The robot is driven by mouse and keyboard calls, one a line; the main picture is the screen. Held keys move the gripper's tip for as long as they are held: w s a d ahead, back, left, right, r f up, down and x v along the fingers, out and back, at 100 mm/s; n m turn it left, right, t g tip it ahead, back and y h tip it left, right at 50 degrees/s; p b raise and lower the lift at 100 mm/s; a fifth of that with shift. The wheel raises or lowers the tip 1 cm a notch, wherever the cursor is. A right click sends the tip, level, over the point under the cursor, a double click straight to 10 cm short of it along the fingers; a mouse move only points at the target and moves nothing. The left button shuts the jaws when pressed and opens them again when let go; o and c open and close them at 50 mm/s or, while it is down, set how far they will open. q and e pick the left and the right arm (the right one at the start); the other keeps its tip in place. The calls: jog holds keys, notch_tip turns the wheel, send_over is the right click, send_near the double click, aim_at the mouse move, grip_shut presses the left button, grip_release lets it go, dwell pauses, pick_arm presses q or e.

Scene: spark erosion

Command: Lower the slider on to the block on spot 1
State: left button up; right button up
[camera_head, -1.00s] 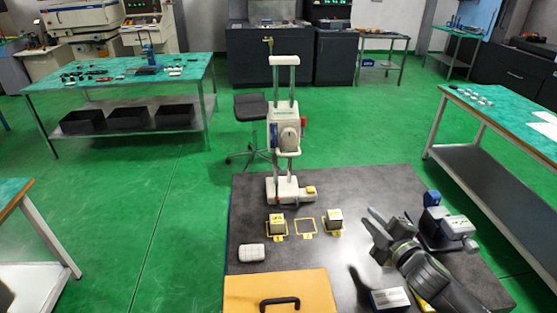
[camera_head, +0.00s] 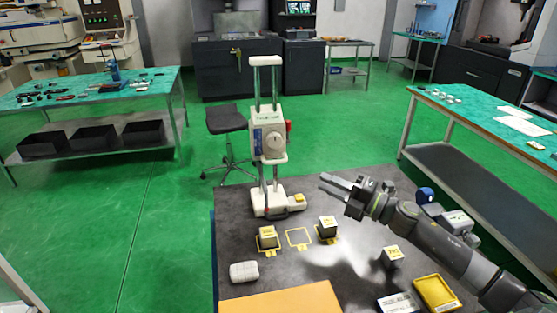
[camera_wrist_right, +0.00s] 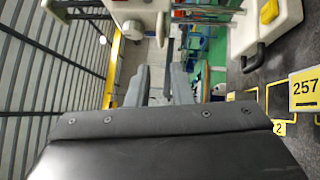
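The slider (camera_head: 268,137) is a white housing with a round knob, held high on two upright rods of a column stand (camera_head: 270,203). It is well above the table. A block (camera_head: 267,238) sits on the left yellow-outlined spot, another block (camera_head: 327,227) on the right one. The middle spot (camera_head: 298,238) is empty. In the right wrist view a "2" label shows beside a block marked 257 (camera_wrist_right: 304,90); I cannot read which spot is 1. My right gripper (camera_head: 339,185) is open and empty, in the air right of the column. My left gripper is out of view.
Another block (camera_head: 392,257), a yellow tray (camera_head: 437,293) and a labelled box (camera_head: 398,303) lie below my right arm. A white rounded object (camera_head: 243,271) and an orange case (camera_head: 285,300) are at the front left. A blue-and-grey device (camera_head: 455,222) stands at the table's right.

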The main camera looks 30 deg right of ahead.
aim_at(279, 162)
jog(key=p+x, duration=0.5)
jog(key=x, duration=0.8)
jog(key=shift+w+r+p, duration=0.1)
jog(key=shift+w+p, duration=0.05)
jog(key=shift+p, duration=0.25)
jog(key=shift+x, duration=0.9)
grip_shut()
